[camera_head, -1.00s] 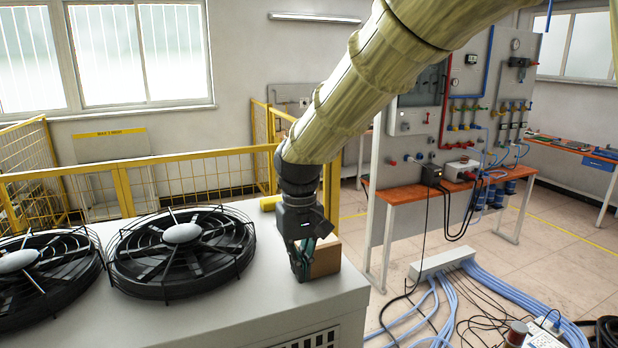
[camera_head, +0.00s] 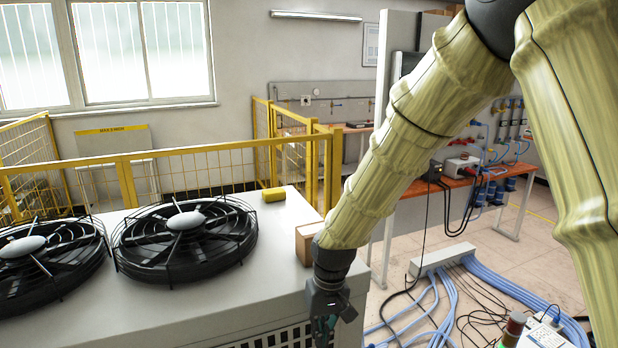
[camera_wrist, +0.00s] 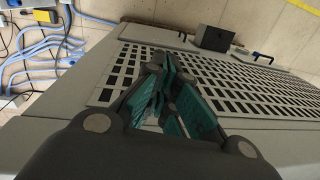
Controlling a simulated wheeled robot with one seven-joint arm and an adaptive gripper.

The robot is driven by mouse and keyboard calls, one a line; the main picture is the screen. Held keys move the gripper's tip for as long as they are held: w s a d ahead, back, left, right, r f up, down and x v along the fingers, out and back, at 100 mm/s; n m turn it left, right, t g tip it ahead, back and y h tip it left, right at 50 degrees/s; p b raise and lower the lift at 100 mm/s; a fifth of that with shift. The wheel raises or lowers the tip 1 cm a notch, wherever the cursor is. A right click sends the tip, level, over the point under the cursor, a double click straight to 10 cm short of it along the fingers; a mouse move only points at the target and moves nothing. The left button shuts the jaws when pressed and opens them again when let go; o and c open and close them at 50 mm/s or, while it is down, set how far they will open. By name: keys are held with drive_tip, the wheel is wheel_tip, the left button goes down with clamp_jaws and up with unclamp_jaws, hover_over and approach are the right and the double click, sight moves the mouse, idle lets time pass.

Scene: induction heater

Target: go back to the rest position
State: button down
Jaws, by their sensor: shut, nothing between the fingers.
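My gripper (camera_head: 325,325) points downward at the front right corner of the large white unit, beside its front face. It is shut and holds nothing. In the wrist view my gripper (camera_wrist: 170,85) shows its teal fingers close together, in front of the unit's slotted grille (camera_wrist: 220,90). The white unit (camera_head: 190,305) carries two black fans. A small brown box (camera_head: 306,243) stands on the unit's top near the right edge, apart from my gripper and partly hidden by my arm.
A yellow block (camera_head: 273,195) lies at the back of the unit's top. Black fans (camera_head: 186,240) rise from it. A yellow railing (camera_head: 190,170) runs behind. Blue hoses (camera_head: 505,285) and a power strip (camera_head: 441,259) lie on the floor at right. An orange bench (camera_head: 445,187) stands beyond.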

drive_tip(key=s+d+f+m+b, duration=0.1)
drive_tip(key=s+d+f, duration=0.15)
drive_tip(key=f, duration=0.65)
drive_tip(key=s+d+f+b, duration=0.1)
drive_tip(key=s+d+f, duration=0.15)
drive_tip(key=f, duration=0.65)
drive_tip(key=s+d+f+m+b, duration=0.1)
drive_tip(key=s+d+f, duration=0.4)
drive_tip(key=s+f, duration=0.3)
drive_tip(key=s+d+f+m+b, duration=0.1)
drive_tip(key=s+d+f+b, duration=0.1)
drive_tip(key=s+d+f, duration=0.3)
drive_tip(key=s+d+f+h+b, duration=0.1)
drive_tip(key=s+d+f, duration=0.4)
drive_tip(key=s+f, duration=0.6)
drive_tip(key=s+b, duration=0.1)
drive_tip(key=s, duration=0.3)
drive_tip(key=shift+f+m, duration=0.15)
drive_tip(key=shift+m, duration=0.25)
